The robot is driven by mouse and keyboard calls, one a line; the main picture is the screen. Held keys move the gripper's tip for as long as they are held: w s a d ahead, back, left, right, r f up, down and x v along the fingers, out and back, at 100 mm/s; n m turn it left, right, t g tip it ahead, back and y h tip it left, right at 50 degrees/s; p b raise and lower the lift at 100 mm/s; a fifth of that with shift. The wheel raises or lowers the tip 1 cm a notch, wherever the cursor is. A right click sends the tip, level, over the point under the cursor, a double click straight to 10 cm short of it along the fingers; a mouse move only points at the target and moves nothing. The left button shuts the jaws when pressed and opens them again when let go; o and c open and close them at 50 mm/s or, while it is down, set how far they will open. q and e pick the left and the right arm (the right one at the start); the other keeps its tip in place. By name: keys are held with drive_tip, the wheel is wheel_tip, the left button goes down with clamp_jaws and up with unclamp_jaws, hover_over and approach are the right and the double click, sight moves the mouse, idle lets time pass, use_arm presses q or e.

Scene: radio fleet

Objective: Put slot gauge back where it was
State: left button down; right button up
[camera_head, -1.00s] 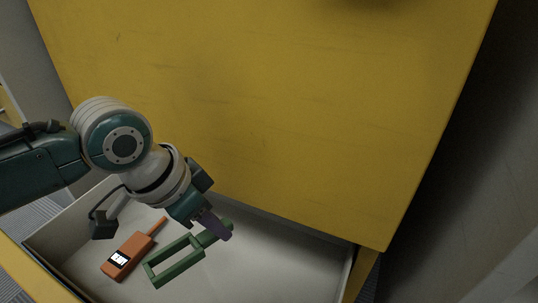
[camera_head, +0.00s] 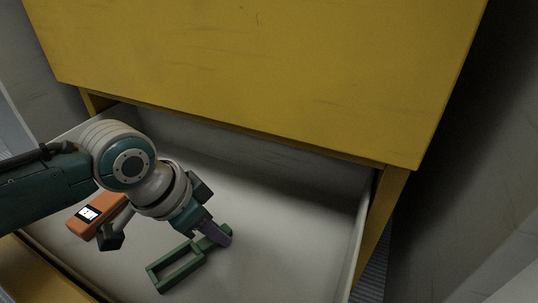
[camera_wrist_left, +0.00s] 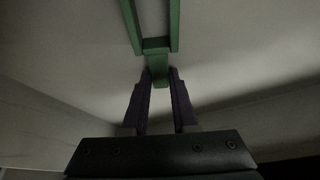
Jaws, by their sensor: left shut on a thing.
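The slot gauge is a green frame with a long slot and a short handle (camera_head: 178,267). It is in the open drawer (camera_head: 290,245), and I cannot tell whether it touches the drawer floor. My left gripper (camera_head: 221,236) is shut on its handle. In the left wrist view the green gauge (camera_wrist_left: 157,45) runs up from between the two dark fingers (camera_wrist_left: 158,90). My right gripper is in neither view.
An orange radio (camera_head: 98,214) with a white label lies in the drawer at the left, partly behind my left arm. The yellow cabinet front (camera_head: 260,70) rises behind the drawer. The drawer floor right of the gauge is clear.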

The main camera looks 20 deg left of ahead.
sight(193, 258)
use_arm(q)
drive_tip(key=c, duration=0.7)
unclamp_jaws()
drive_tip(key=shift+f, duration=0.1)
drive_tip(key=shift+r, duration=0.45)
drive_tip(key=p+v, duration=1)
drive_tip(key=v, duration=0.1)
drive_tip(key=shift+s+r+p, duration=0.2)
drive_tip(key=shift+r+p, duration=0.05)
drive_tip(key=shift+p, duration=0.1)
